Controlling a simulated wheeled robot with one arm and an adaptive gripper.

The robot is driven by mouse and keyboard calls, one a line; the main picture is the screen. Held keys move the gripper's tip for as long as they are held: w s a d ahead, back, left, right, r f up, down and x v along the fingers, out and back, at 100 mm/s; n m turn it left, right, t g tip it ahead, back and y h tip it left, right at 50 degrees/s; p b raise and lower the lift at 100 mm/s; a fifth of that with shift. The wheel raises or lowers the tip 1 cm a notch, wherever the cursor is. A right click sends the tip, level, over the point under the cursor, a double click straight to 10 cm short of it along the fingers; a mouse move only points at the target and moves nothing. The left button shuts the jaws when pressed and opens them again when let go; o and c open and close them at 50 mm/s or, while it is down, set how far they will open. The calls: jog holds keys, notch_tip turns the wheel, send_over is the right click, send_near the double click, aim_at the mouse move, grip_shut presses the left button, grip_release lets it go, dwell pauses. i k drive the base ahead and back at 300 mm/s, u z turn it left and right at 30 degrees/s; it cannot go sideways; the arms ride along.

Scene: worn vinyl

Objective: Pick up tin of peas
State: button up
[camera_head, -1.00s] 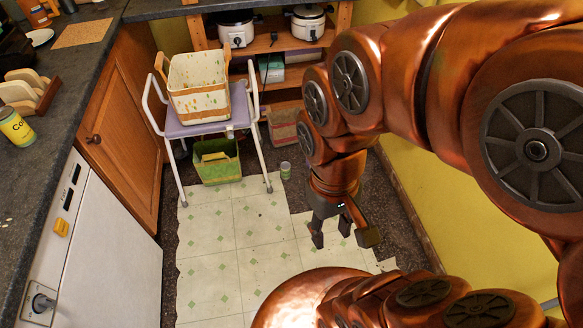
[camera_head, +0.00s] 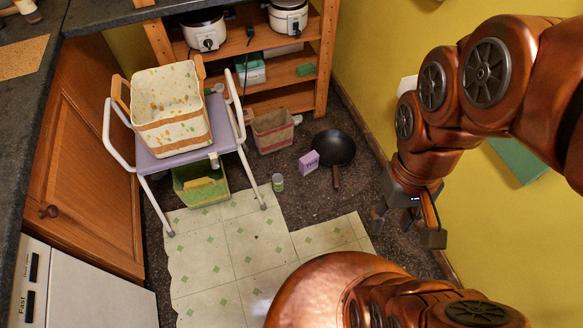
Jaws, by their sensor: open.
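A small tin with a green label (camera_head: 278,183) stands on the dark floor, just beyond the torn edge of the pale vinyl and right of the stool's front leg. It looks like the tin of peas, but its label is too small to read. My gripper (camera_head: 408,231) is open and empty at the right, near the yellow wall. It is well to the right of the tin and apart from it.
A lilac-seated stool (camera_head: 182,155) bears a patterned basket (camera_head: 170,112); a green bin (camera_head: 200,185) stands below. A purple box (camera_head: 309,161) and black frying pan (camera_head: 334,147) lie right of the tin. A fabric bin (camera_head: 272,131) stands behind. The vinyl floor (camera_head: 220,255) is clear.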

aim_at(278, 180)
jog(key=u, duration=0.15)
jog(key=i, duration=0.65)
jog(key=u, duration=0.75)
jog(key=i, duration=0.35)
jog(key=u, duration=0.4)
